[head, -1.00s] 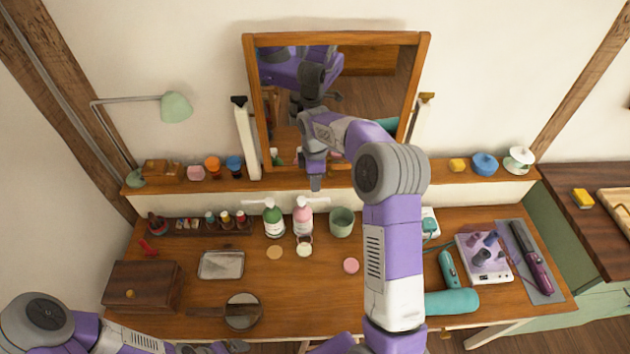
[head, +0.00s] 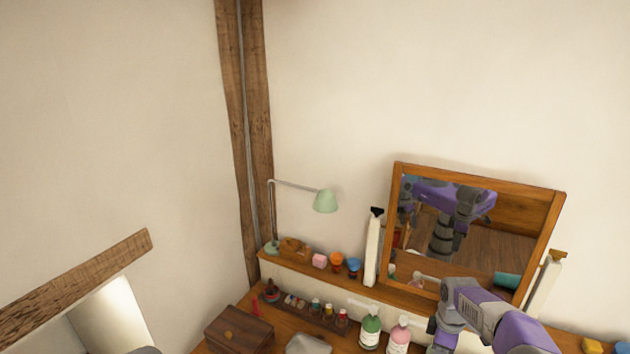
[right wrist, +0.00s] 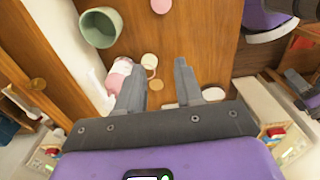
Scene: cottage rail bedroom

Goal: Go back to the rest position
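My right gripper (head: 437,340) is at the lower right of the head view, in front of the mirror and close to the pink pump bottle (head: 398,338). In the right wrist view its fingers (right wrist: 159,76) stand apart with nothing between them, above the wooden desk. The pink bottle shows there beside the left finger (right wrist: 118,74). My right arm comes in from the lower right. My left gripper cannot be made out in either current view.
The tilted mirror (head: 397,220) stands on the shelf, with a green lamp (head: 325,201) to its left. A green bottle (head: 370,328), wooden box (head: 238,332) and small jars are below. A green cup (right wrist: 100,27) shows in the right wrist view.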

